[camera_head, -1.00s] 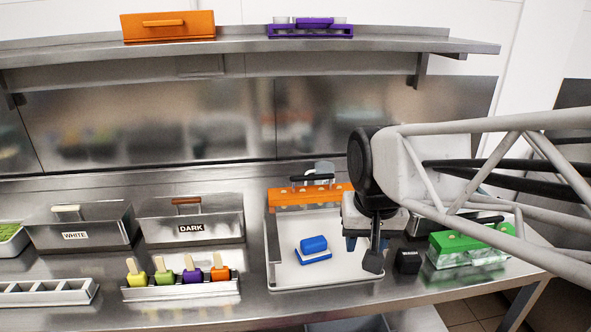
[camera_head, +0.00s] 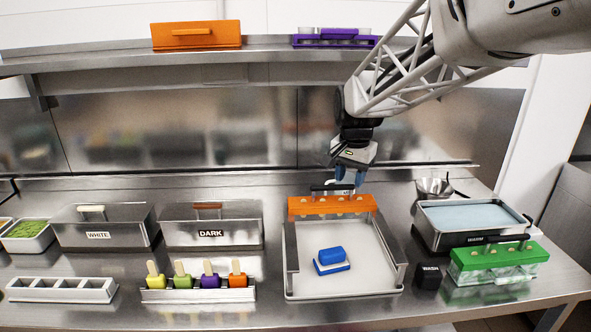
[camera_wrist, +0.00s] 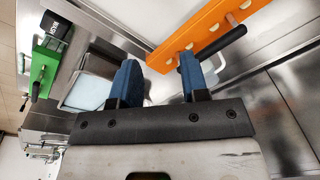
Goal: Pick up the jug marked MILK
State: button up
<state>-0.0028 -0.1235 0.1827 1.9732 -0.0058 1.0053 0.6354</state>
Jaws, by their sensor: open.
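No MILK lettering is readable in any view. A small pale vessel (camera_head: 339,185), possibly the jug, stands behind the orange mould (camera_head: 300,206), mostly hidden by the mould's black handle and my fingers. My gripper (camera_head: 347,180) points down at that spot with its blue fingers open. In the wrist view my gripper (camera_wrist: 160,75) shows its two fingers apart with nothing clearly held between them. A pale piece shows beside the right finger there, close to the orange mould (camera_wrist: 205,32); I cannot tell whether they touch.
A white tray (camera_head: 295,292) with a blue sponge (camera_head: 332,256) lies in front of the orange mould. A blue-filled basin (camera_head: 470,215), a green mould (camera_head: 497,262) and a black WASH block (camera_head: 428,277) are at right. Lidded WHITE (camera_head: 105,232) and DARK (camera_head: 212,230) tubs stand left.

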jog(key=w+f+m, duration=0.1)
jog(key=w, duration=0.3)
jog(key=w+f+m, duration=0.1)
jog(key=w, duration=0.4)
jog(key=w+f, duration=0.2)
jog(key=w, duration=0.2)
jog(key=shift+w+a+m+g, duration=0.2)
jog(key=shift+m+g, duration=0.1)
jog(key=shift+m, duration=0.1)
jog(key=w+f+m, duration=0.1)
jog(key=w+f, duration=0.1)
jog(key=w, duration=0.2)
jog(key=w+f+m, duration=0.1)
jog(key=w+f, duration=0.2)
jog(key=w, duration=0.2)
jog(key=w+f+m, duration=0.1)
jog(key=w+f, duration=0.2)
jog(key=w, duration=0.1)
jog(key=shift+w+a+f+g, duration=0.1)
jog(key=shift+w+a+g, duration=0.05)
jog(key=shift+a+g, duration=0.15)
jog(key=shift+w+f, duration=0.1)
jog(key=shift+f, duration=1.3)
jog(key=shift+d+f, duration=0.1)
jog(key=shift+f, duration=2.5)
grip_shut()
